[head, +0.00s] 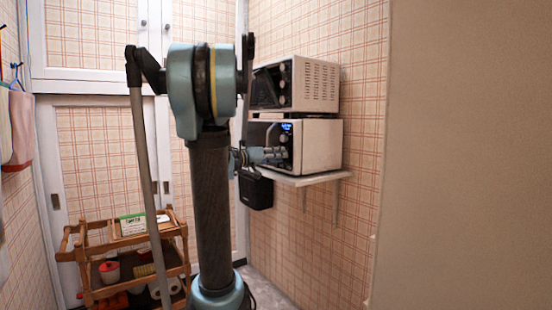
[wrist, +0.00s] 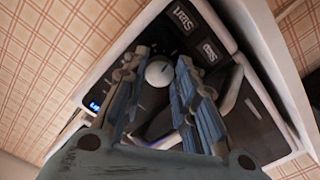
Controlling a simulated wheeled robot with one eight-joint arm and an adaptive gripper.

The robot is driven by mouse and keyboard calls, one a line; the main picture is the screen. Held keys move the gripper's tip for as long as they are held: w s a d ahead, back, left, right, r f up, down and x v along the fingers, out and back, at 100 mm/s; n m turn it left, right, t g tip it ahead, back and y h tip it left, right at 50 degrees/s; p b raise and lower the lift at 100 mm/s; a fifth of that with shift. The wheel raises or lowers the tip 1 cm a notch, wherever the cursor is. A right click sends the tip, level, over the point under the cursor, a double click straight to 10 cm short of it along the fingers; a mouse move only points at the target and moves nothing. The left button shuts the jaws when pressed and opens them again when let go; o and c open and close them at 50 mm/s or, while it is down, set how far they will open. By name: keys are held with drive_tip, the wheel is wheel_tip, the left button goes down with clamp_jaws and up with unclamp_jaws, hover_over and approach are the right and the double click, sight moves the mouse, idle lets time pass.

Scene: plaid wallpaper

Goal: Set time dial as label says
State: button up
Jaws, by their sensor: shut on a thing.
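The lower white microwave (head: 321,146) has a dark control panel with a lit blue display (head: 287,128). In the wrist view, a round silver dial (wrist: 159,73) with a pale pointer line sits on this panel. My gripper (head: 276,154) is at the panel in the head view. In the wrist view, the fingers of my gripper (wrist: 161,62) are closed in on either side of the dial. Buttons marked Start (wrist: 186,20) and Stop (wrist: 210,51) lie beyond it. The display's edge (wrist: 95,106) shows at left, but its text is not legible. I cannot read a time label.
A second white microwave (head: 316,84) stands directly above the lower one. Both are over a white wall shelf (head: 310,180). A wooden cart (head: 90,262) with small items stands at left. A plain wall (head: 470,150) fills the right side.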

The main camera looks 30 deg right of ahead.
drive_tip(key=shift+w+m, duration=0.15)
drive_tip(key=shift+m, duration=7.75)
drive_tip(key=o, duration=1)
drive_tip(key=shift+o, duration=0.2)
drive_tip(key=shift+a, duration=0.1)
drive_tip(key=a, duration=1.1)
drive_tip(key=shift+s+a, duration=0.4)
drive_tip(key=shift+f, duration=0.15)
